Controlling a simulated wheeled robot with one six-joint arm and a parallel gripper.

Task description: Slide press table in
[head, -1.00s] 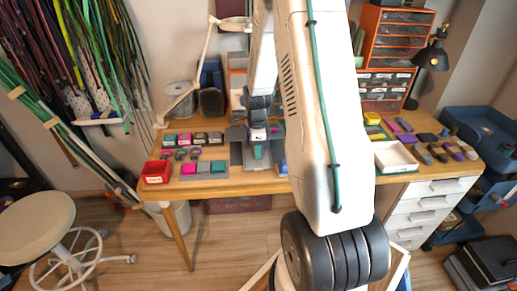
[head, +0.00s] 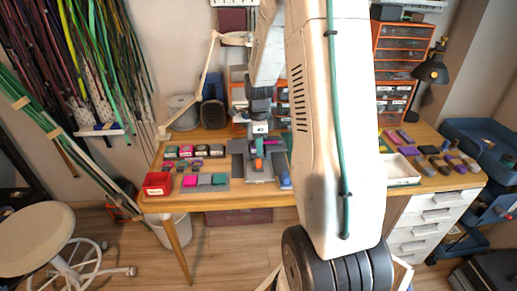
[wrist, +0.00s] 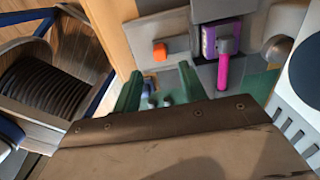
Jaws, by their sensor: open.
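The press stands at the middle of the bench. In the wrist view it shows grey plates (wrist: 165,28), an orange block (wrist: 160,51), a purple block (wrist: 208,42) and a magenta handle (wrist: 225,68). I cannot tell for certain which plate is the press table. In the head view the orange block (head: 258,164) shows on a grey part (head: 261,177). My gripper (wrist: 158,84) has two green fingers spread apart, with nothing seen between them. In the wrist view the orange block is beyond the fingertips; I cannot tell if they touch anything. My gripper (head: 258,150) partly hides the press in the head view.
A red bin (head: 157,184) and coloured blocks (head: 205,180) lie left of the press. A white tray (head: 400,168) and more blocks lie right. In the wrist view a dark ribbed coil (wrist: 42,92) in a holder is at left. My arm hides the bench right of centre.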

